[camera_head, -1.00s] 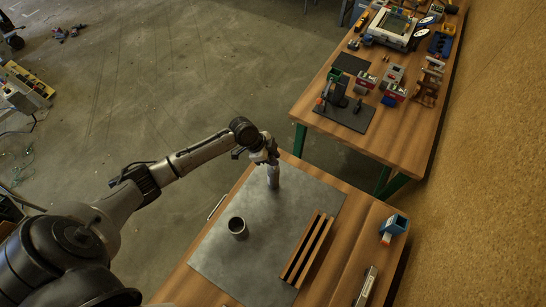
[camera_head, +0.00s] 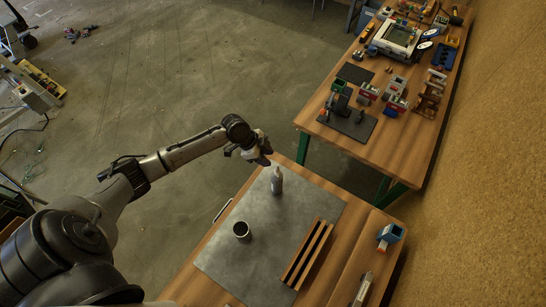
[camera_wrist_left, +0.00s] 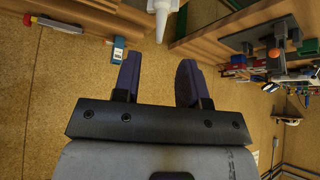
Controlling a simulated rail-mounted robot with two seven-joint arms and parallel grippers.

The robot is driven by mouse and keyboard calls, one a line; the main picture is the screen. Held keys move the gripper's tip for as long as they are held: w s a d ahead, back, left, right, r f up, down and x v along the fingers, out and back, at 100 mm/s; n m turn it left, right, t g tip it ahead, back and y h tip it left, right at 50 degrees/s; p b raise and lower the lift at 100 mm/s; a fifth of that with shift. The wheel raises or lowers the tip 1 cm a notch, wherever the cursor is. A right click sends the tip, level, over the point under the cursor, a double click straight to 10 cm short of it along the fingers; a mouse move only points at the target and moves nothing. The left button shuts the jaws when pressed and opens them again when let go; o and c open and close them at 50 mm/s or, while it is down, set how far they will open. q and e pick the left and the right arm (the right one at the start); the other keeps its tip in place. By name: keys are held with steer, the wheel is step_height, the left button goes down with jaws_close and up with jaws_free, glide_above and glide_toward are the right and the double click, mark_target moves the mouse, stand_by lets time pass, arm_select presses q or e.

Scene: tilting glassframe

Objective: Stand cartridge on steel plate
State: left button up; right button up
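The cartridge (camera_head: 277,183) is a pale grey tube with a narrow white nozzle. It stands upright near the far end of the steel plate (camera_head: 225,268), nozzle up. In the left wrist view, the cartridge's white nozzle end (camera_wrist_left: 160,14) shows at the top edge, beyond the fingertips. My left gripper (camera_head: 263,154) is above and slightly left of the cartridge, apart from it. In the left wrist view, the gripper's two dark fingers (camera_wrist_left: 158,78) are spread with nothing between them. My right gripper is not in view.
An open round metal cup (camera_head: 241,231) stands on the plate left of the cartridge. A slotted wooden rack (camera_head: 308,253) lies at the plate's right. A blue-and-white tool (camera_head: 390,234) is on the wooden table. A cluttered second bench (camera_head: 415,110) stands behind.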

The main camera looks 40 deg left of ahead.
arm_select(q)
steer(key=shift+p+v, duration=1.25)
steer(key=shift+v, duration=1.1)
steer(key=s+d+f+n+g+y, duration=0.1)
steer(key=s+d+f, duration=0.3)
steer(key=s+d, duration=0.85)
steer(key=s+d+r+n+y, duration=0.1)
steer(key=s+r+n+y, duration=0.1)
steer(key=s, duration=0.4)
steer(key=s+d+r+n+t+y, duration=0.1)
steer(key=s+d+r+n+y, duration=0.1)
steer(key=s+r+n, duration=0.2)
steer(key=shift+s+n, duration=0.85)
steer(key=shift+n, duration=0.25)
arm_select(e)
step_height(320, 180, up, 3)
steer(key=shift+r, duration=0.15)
arm_select(q)
steer(key=shift+r, duration=0.1)
steer(key=shift+s, duration=0.1)
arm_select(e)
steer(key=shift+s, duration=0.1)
